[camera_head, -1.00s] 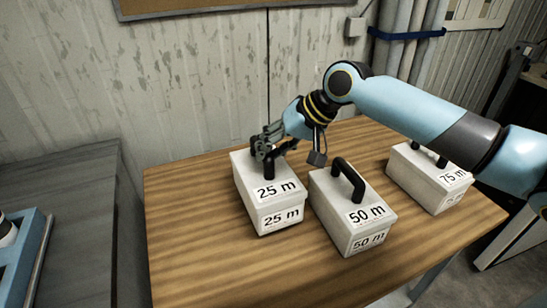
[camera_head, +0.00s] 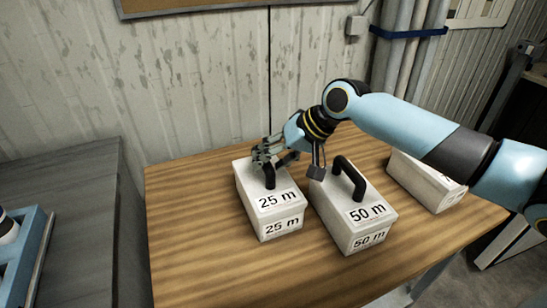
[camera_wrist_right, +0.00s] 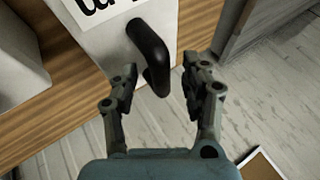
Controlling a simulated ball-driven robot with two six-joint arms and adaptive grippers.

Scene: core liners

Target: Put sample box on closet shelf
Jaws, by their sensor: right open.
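The sample boxes are white with black handles and stand on a wooden table (camera_head: 190,235). The box labelled 25 m (camera_head: 280,226) is at the left. The box labelled 50 m (camera_head: 365,238) stands to its right. A third box (camera_head: 425,183) is farther right, its label mostly covered by my right arm. My right gripper (camera_head: 268,158) is open at the 25 m box's handle (camera_head: 270,177). In the right wrist view, the handle (camera_wrist_right: 150,55) lies just ahead of and between the fingers (camera_wrist_right: 160,90); contact cannot be told. My left gripper is not in view.
A grey surface (camera_head: 75,190) with a blue tray (camera_head: 30,262) is left of the table. A corrugated wall (camera_head: 190,85) stands behind. Pipes (camera_head: 405,50) run up it at the right. The table's front left is clear.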

